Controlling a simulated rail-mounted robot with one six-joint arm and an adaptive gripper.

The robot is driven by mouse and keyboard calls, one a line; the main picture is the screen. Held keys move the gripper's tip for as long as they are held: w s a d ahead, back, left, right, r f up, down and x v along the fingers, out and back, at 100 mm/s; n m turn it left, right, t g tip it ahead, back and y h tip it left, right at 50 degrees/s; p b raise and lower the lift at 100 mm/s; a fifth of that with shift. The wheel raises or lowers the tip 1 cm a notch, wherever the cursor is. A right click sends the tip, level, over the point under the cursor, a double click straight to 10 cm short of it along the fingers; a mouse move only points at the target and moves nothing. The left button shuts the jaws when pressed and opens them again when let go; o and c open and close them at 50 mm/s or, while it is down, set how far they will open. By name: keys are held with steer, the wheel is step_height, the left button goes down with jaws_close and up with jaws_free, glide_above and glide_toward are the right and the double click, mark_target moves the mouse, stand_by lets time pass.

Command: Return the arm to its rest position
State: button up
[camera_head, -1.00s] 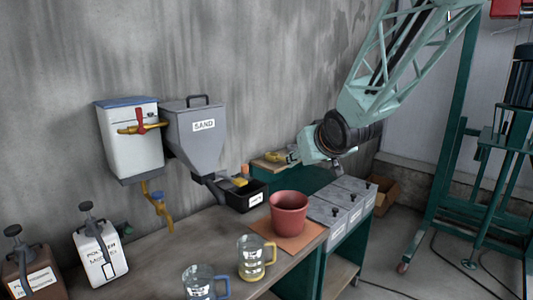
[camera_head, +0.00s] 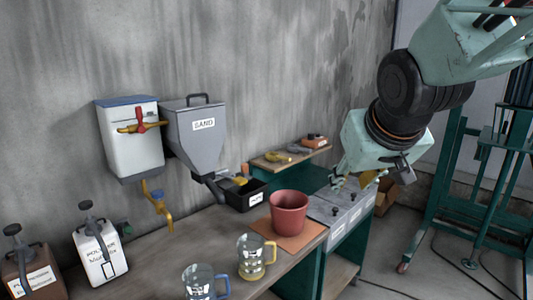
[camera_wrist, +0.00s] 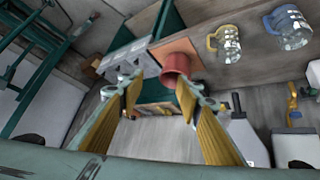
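My gripper (camera_head: 354,180) hangs below the teal arm in the head view, above the grey lidded bins (camera_head: 340,212) at the right end of the workbench. In the wrist view its two yellow-padded fingers (camera_wrist: 160,98) stand wide apart with nothing held between them. The red pot (camera_head: 289,212) stands upright on an orange mat (camera_head: 300,240), left of the gripper and apart from it. The pot also shows in the wrist view (camera_wrist: 175,68), beyond the fingers. Part of the bins is hidden behind the gripper.
Two glass mugs, one yellow-handled (camera_head: 251,258) and one blue-handled (camera_head: 199,284), stand on the bench. A sand hopper (camera_head: 195,140) and a white dispenser (camera_head: 130,140) hang on the wall. A black tray (camera_head: 247,195) and a small shelf (camera_head: 277,165) stand behind the pot.

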steer(key=s+f+g, duration=0.2)
steer(key=s, duration=1.4)
steer(key=s+d+f+m+g, duration=0.1)
steer(key=s+g, duration=0.1)
steer(key=s, duration=1.5)
steer(key=shift+f, duration=0.35)
